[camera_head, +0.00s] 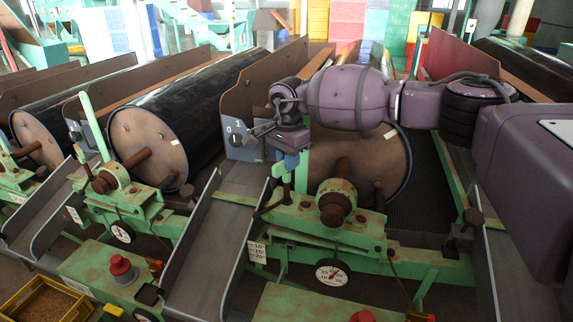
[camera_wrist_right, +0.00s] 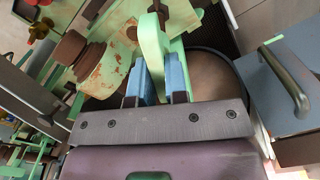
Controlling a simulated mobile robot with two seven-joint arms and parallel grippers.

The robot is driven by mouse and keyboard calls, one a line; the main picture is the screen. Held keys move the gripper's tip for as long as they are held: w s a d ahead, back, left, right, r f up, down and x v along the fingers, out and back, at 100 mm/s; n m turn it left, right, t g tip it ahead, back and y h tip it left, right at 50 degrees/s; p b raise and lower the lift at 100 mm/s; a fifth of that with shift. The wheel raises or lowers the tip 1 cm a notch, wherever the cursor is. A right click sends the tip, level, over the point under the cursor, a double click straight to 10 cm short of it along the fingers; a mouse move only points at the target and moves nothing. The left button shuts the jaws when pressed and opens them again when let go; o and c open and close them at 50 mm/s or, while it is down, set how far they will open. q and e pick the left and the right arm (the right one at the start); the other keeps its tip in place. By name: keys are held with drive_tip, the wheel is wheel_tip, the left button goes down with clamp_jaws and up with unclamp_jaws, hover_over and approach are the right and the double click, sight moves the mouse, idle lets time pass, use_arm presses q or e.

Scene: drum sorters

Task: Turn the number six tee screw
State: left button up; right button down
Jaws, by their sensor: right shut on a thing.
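My right arm reaches in from the right in the head view. Its gripper (camera_head: 291,165) points down at the green frame of the middle machine. In the wrist view the blue fingers of the right gripper (camera_wrist_right: 157,72) are shut on an upright green lever (camera_wrist_right: 151,38), one finger on each side. A dark screw with a crossbar (camera_head: 270,209) stands just left of and below the gripper in the head view. I cannot read a number six on it. My left gripper is not in view.
A big dark drum (camera_head: 205,95) lies to the left, with a similar green frame (camera_head: 120,205) before it. A brown knob (camera_head: 335,207) and a dial (camera_head: 332,272) are on the middle frame. Grey chutes (camera_head: 215,255) run between machines. A grey handle (camera_wrist_right: 285,82) stands right in the wrist view.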

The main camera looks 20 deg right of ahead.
drive_tip(key=shift+d+f+n, duration=0.1)
drive_tip(key=shift+f+n, duration=0.2)
drive_tip(key=shift+n, duration=0.2)
drive_tip(key=shift+n+b, duration=0.7)
drive_tip(key=shift+n, duration=0.2)
drive_tip(key=shift+w+n+b, duration=0.1)
drive_tip(key=shift+n+b, duration=0.35)
drive_tip(key=shift+n, duration=0.45)
drive_tip(key=n+b, duration=0.1)
drive_tip(key=n, duration=0.1)
drive_tip(key=shift+f+n, duration=0.1)
drive_tip(key=shift+n, duration=0.3)
drive_tip(key=n+b, duration=0.3)
drive_tip(key=n, duration=0.1)
drive_tip(key=n+b, duration=0.1)
drive_tip(key=n, duration=0.2)
drive_tip(key=shift+n+b, duration=0.35)
drive_tip(key=shift+n, duration=0.05)
drive_tip(key=shift+n+b, duration=0.5)
drive_tip(key=shift+n, duration=0.5)
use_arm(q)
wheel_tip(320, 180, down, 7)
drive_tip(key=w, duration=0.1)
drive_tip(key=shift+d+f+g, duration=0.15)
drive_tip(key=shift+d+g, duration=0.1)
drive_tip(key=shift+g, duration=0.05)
use_arm(e)
drive_tip(key=shift+a+r+n, duration=0.2)
drive_tip(key=shift+r+n, duration=0.05)
drive_tip(key=shift+n, duration=0.35)
